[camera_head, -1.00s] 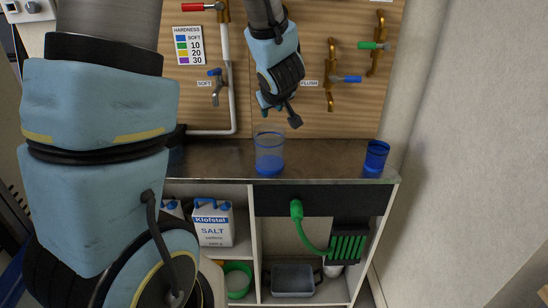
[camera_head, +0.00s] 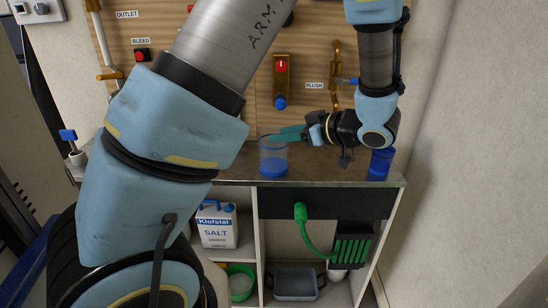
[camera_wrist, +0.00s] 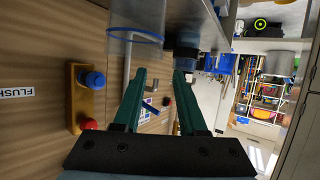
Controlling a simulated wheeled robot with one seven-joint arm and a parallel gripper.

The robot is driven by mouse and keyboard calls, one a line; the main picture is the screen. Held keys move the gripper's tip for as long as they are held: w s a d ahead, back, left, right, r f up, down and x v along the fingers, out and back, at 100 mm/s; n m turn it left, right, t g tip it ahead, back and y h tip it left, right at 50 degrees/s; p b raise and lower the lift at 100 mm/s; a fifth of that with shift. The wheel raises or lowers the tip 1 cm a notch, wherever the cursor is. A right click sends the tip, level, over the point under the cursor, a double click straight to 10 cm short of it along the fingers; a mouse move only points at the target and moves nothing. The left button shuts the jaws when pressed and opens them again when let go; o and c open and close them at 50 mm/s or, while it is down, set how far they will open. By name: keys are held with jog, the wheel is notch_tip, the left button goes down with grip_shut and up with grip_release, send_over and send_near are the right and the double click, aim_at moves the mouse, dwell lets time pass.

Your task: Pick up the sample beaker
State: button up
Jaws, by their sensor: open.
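A clear beaker with blue liquid in its lower part (camera_head: 273,168) stands upright on the counter in the head view; I take it to be the sample beaker. It also shows at the top of the wrist view (camera_wrist: 137,18), which is upside down, with its blue-ringed rim facing the gripper. My gripper (camera_head: 282,135) is open and points left, its teal fingers at about the beaker's rim height in the head view. In the wrist view, the gap between the fingertips (camera_wrist: 160,75) is empty and the beaker lies outside it.
A dark blue cup (camera_head: 380,164) stands on the counter at the right, near my wrist. The metal counter (camera_head: 325,173) is narrow, backed by a wooden panel with valves, including a brass fitting (camera_head: 281,80). A salt container (camera_head: 216,226) stands on the shelf below.

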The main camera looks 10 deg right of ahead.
aim_at(274, 151)
jog(key=shift+p+x, duration=0.55)
jog(key=shift+x, duration=2.5)
jog(key=shift+d+f, duration=0.1)
jog(key=shift+f, duration=0.05)
jog(key=shift+c, duration=0.3)
grip_shut()
